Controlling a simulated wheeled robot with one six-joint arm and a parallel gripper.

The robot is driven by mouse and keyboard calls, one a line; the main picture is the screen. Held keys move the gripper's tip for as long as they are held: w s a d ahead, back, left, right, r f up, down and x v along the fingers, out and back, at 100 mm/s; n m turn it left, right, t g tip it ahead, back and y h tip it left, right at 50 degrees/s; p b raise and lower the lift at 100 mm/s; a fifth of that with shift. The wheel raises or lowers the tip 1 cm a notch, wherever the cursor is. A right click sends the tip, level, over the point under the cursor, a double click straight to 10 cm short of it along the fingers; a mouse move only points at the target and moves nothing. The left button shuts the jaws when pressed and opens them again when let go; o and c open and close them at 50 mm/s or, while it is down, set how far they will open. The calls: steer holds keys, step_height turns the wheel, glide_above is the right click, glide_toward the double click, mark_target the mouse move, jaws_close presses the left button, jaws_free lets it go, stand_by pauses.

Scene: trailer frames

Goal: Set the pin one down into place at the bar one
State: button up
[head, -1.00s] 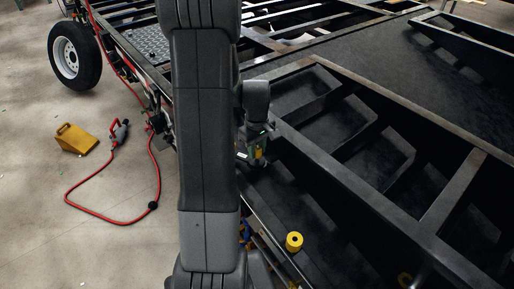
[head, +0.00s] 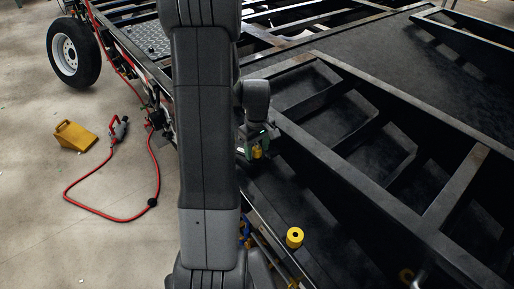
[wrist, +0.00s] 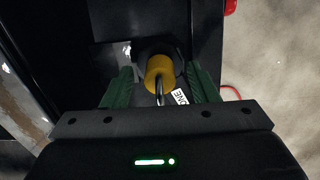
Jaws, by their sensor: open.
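A yellow pin-like piece (wrist: 160,69) sits between the green fingers of my gripper (wrist: 161,88) in the wrist view. A thin metal rod shows at its near side, and a dark round part lies behind it. The fingers are apart, with a gap on each side of the yellow piece. In the head view my gripper (head: 256,150) is beside the dark trailer frame, with the yellow piece (head: 257,154) at its fingers. I cannot tell how deep the pin sits, or which dark part is the bar.
A white tag (wrist: 180,97) with dark letters lies by the right finger. A yellow roller (head: 294,237) stands lower down in the head view. Dark frame beams (head: 375,175) fill the right. A yellow chock (head: 74,136) and red hose (head: 110,216) lie on the floor at left.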

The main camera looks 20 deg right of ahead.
steer(key=shift+r, duration=0.1)
step_height(320, 180, up, 14)
steer(key=shift+f, duration=0.2)
steer(key=shift+f, duration=0.1)
stand_by(0.4)
step_height(320, 180, down, 14)
steer(key=shift+r, duration=0.1)
steer(key=shift+w+r+p, duration=0.1)
steer(key=shift+r+p, duration=0.35)
steer(key=shift+r, duration=0.4)
